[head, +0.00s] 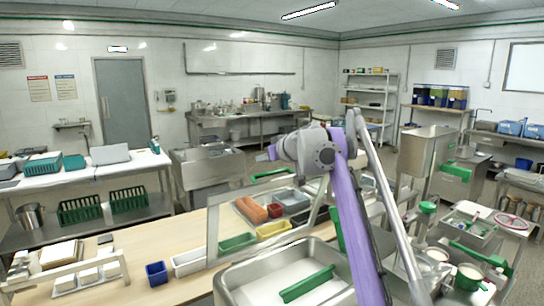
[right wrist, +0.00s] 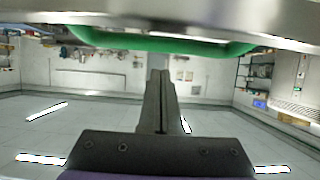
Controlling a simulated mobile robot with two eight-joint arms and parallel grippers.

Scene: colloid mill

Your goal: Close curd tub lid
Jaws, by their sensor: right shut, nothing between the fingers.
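The curd tub (head: 237,290) is a steel basin at the bottom middle of the head view. Its lid (head: 213,235) stands raised at the tub's far side, a metal-rimmed frame through which trays show. A green handle (head: 272,174) sits at the lid's top edge. In the right wrist view, the green handle (right wrist: 160,45) runs across the top under a metal edge. My right gripper (right wrist: 158,78) is shut and empty, its fingertips close to the handle; contact cannot be told. In the head view my right gripper (head: 272,153) is just above the handle. My left gripper is not in view.
A green paddle (head: 307,284) lies in the tub. A wooden table (head: 130,285) with coloured trays, including a yellow one (head: 273,229), stands behind and left. A crowded bench with a green-capped container (head: 469,277) is on the right. Space above the tub is partly crossed by my right arm.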

